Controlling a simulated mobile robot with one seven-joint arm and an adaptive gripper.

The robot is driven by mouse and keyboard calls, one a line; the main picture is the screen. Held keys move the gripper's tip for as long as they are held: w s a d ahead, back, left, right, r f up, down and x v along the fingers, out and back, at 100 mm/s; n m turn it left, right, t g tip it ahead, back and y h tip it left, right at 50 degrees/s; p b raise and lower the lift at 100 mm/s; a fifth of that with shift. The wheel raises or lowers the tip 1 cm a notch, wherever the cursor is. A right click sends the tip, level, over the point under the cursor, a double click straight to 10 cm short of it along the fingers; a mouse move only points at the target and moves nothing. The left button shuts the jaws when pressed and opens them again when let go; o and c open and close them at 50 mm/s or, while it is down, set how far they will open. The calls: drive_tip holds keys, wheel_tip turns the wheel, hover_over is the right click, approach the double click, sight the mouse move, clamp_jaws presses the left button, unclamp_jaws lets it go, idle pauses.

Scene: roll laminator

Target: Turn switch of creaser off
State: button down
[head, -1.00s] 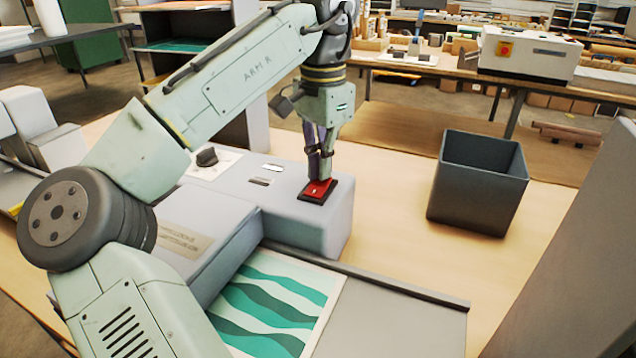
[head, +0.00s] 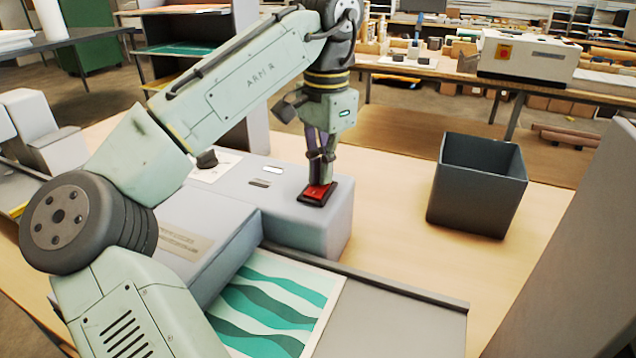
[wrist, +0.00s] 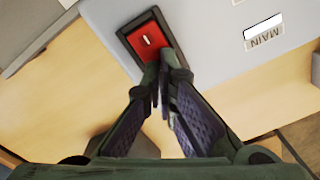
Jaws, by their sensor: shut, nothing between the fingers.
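The switch (head: 317,194) is a red rocker in a black frame on top of the grey machine's end block (head: 335,215). In the wrist view the fingertips (wrist: 160,62) are at the rocker's near end and hide part of that edge. They look to be at or touching the rocker; exact contact is hard to tell.
A black knob (head: 207,158) stands on the machine left of the switch. A sheet with green waves (head: 265,300) lies in front of the machine. A dark open bin (head: 478,190) stands to the right, with bare table between.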

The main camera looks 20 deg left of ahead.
drive_tip(key=shift+s+a+f, duration=0.1)
drive_tip(key=shift+a+f, duration=0.05)
drive_tip(key=shift+f, duration=0.5)
drive_tip(key=shift+a+f, duration=0.1)
drive_tip(key=shift+f, duration=0.5)
drive_tip(key=shift+r, duration=0.1)
wheel_tip(320, 180, up, 2)
drive_tip(key=shift+d+r+p, duration=0.1)
drive_tip(key=shift+r+p, duration=0.1)
drive_tip(key=shift+p, duration=0.75)
drive_tip(key=shift+r, duration=2.5)
drive_tip(key=shift+w, duration=0.2)
